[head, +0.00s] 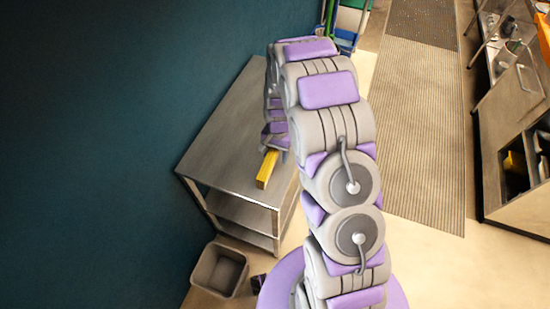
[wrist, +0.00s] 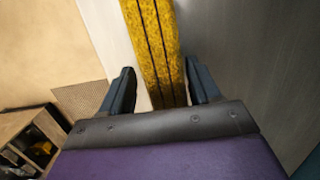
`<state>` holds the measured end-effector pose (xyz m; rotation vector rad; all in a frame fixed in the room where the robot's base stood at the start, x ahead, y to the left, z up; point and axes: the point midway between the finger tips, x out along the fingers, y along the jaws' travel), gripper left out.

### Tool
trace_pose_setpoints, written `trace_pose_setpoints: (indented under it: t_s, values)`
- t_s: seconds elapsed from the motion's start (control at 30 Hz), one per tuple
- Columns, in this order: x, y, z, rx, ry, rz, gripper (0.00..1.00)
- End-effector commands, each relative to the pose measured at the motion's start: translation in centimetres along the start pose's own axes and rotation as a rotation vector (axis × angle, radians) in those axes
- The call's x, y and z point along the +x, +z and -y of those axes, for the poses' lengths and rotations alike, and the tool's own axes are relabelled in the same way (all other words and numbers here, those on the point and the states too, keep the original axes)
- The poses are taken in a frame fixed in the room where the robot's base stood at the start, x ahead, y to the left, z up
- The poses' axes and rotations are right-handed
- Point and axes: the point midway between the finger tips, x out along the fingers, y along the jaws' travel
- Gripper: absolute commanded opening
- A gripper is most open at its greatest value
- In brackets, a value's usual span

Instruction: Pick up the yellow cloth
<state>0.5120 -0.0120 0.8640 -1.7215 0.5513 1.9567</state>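The yellow cloth (head: 267,169) shows in the head view as a narrow yellow block at the right edge of the metal table's top. In the wrist view the cloth (wrist: 157,45) is a long yellow strip with dark lengthwise lines, running from the top edge down between my fingers. My gripper (wrist: 160,88) is open, with one dark finger on each side of the strip. The right finger looks close to the cloth; a gap shows at the left finger. I cannot tell whether either touches. In the head view my arm hides part of the gripper.
The metal table (head: 222,150) has shelves below and stands by a dark teal wall (head: 90,130). A grey bin (head: 219,270) stands on the floor near it. A ribbed mat (head: 418,130) and a counter (head: 510,150) lie to the right. The tabletop left of the cloth is clear.

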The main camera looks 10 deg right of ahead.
Motion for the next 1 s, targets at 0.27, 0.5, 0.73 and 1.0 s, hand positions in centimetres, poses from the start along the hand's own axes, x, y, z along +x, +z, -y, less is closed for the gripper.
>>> trace_pose_setpoints:
  t_s: [0.27, 0.5, 0.73, 1.0]
  values:
    - [0.0, 0.4, 0.6, -0.003, 0.007, -0.005, 0.35]
    - [-0.1, -0.1, -0.2, -0.002, -0.003, 0.001, 0.12]
    - [0.0, -0.1, -0.1, -0.002, -0.001, 0.000, 0.08]
    - [-1.3, 0.4, 0.5, -0.004, 0.005, -0.006, 0.08]
